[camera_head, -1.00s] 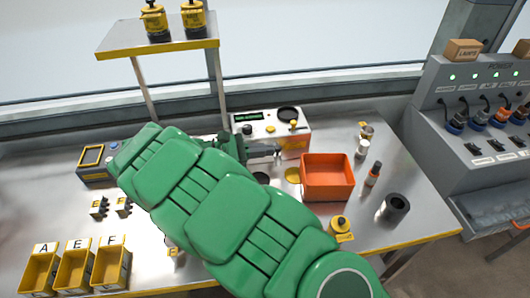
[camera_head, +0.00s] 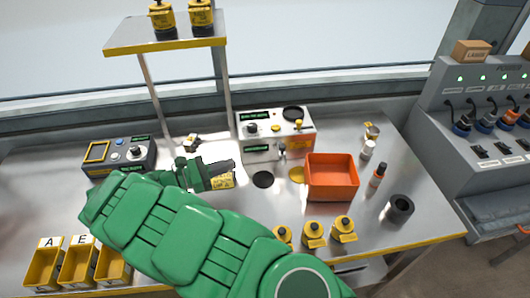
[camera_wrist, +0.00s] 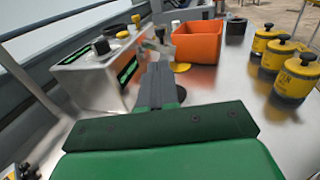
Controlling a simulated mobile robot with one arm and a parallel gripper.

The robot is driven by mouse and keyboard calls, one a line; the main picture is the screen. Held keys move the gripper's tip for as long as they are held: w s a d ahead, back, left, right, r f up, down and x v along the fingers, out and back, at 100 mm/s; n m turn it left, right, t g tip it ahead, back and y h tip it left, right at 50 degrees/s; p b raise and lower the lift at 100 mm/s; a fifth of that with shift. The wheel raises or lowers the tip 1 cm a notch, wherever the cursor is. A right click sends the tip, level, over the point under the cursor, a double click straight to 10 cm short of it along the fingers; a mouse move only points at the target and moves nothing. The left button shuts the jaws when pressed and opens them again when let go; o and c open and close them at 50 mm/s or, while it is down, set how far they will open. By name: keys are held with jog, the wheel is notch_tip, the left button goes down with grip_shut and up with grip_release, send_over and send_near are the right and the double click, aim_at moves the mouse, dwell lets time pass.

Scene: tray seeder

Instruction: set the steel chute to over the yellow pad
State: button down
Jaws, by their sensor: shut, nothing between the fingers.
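The steel chute (camera_head: 282,151) is a small grey piece on the front of the white and orange seeder box (camera_head: 262,150). In the wrist view the chute (camera_wrist: 160,36) stands just beyond my fingertips. The yellow pad (camera_head: 297,174) is a round disc on the table, below and right of the chute, partly beside the orange bin; it shows in the wrist view (camera_wrist: 181,67) behind my fingers. I cannot tell whether the chute's end is exactly over it. My gripper (camera_head: 232,165) is shut and empty, left of the chute and apart from it.
A black disc (camera_head: 263,179) lies left of the yellow pad. An orange bin (camera_head: 331,196) stands right of it. Several yellow canisters (camera_head: 313,235) stand at the front. Small bottles and a dark cup (camera_head: 400,208) are at the right. A control box (camera_head: 118,154) is at the left.

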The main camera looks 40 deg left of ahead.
aim_at(281, 150)
jog(key=x, duration=1.4)
jog(key=shift+w+d, duration=0.15)
jog(key=shift+d, duration=0.3)
dwell(0.4)
jog(key=shift+w+d, duration=0.2)
jog(key=shift+d, duration=0.4)
jog(key=shift+w+d, duration=0.15)
jog(key=shift+d, duration=0.1)
jog(key=shift+w+d+n+t+y, duration=0.2)
jog(key=shift+n+t+y, duration=0.25)
jog(key=shift+n+y, duration=0.5)
jog(key=shift+w+d+n+t+y, duration=0.2)
jog(key=shift+n+t+y, duration=0.3)
jog(key=shift+y, duration=0.75)
jog(key=shift+w+d, duration=0.65)
